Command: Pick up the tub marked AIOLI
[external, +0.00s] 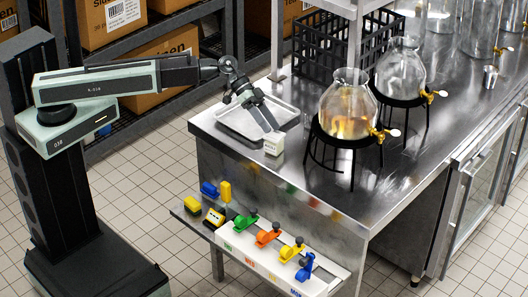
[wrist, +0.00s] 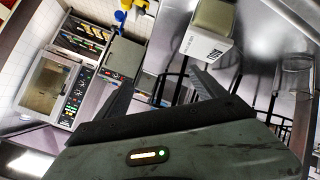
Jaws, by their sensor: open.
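A small white tub (external: 273,146) with dark print stands at the left end of the steel counter, just in front of a shallow metal tray. The lettering is too small to read. My gripper (external: 270,128) is right above and behind the tub, pointing down at it. In the wrist view the tub (wrist: 210,30) is at the top, beyond the tip of the right finger and to the right of the gap. My gripper (wrist: 162,80) is open there, with nothing between its fingers. I cannot tell whether a finger touches the tub.
The metal tray (external: 240,124) lies beside my gripper. Glass dispensers on black stands, one with amber liquid (external: 346,115), are close on the right. A black crate (external: 335,55) stands behind. Coloured clamps (external: 268,236) sit on a lower shelf in front.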

